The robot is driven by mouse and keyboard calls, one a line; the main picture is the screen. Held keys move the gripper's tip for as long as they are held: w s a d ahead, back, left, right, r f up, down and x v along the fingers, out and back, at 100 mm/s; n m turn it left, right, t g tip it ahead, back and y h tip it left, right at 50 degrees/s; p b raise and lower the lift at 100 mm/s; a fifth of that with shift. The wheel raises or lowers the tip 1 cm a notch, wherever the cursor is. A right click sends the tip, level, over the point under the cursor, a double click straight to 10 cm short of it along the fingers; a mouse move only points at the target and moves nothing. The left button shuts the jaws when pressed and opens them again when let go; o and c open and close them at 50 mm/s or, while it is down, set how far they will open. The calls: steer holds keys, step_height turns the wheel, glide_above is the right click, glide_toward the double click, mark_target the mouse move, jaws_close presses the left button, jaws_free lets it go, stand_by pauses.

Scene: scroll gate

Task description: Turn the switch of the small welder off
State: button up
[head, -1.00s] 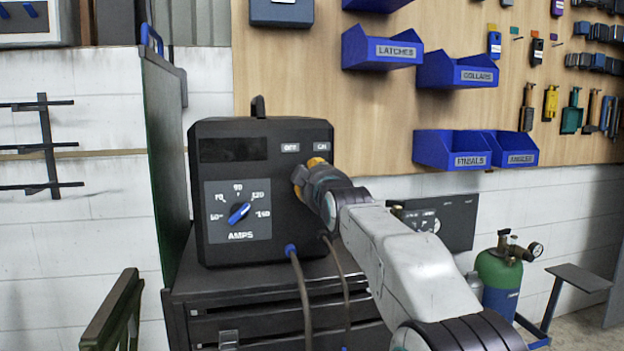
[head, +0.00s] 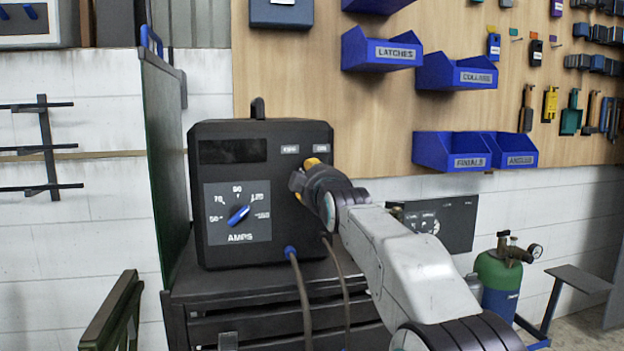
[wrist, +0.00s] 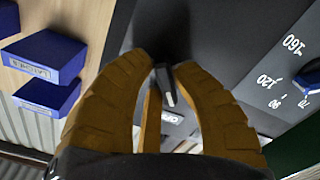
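The small welder (head: 266,180) is a black box with a handle on top, standing on a dark cabinet. Its front has a blue AMPS dial (head: 239,214) and two small labels (head: 306,149) near the top right, OFF on the left and ON on the right. My gripper (head: 300,180) is at the right side of the front, below the labels, and hides the switch in the head view.
Two cables (head: 304,300) hang from the welder's front. A dark green panel (head: 165,150) stands close to its left. Blue bins (head: 452,149) hang on the wooden board to the right.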

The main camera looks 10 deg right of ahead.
steer(key=o, duration=0.5)
steer(key=shift+a, duration=0.1)
steer(key=shift+c, duration=0.2)
steer(key=s, duration=1.2)
steer(key=s+f+m+g+p, duration=0.2)
steer(key=s+g+p, duration=0.3)
steer(key=s+p, duration=0.3)
steer(key=s+f+m+g+p, duration=0.3)
steer(key=s+p, duration=0.5)
steer(key=s, duration=0.6)
steer(key=s+f+m+g+p, duration=0.3)
steer(key=s+f+g+p, duration=0.3)
steer(key=s, duration=0.5)
steer(key=shift+a+g+p, duration=0.25)
steer(key=shift+g+p, duration=0.05)
steer(key=shift+p, duration=0.7)
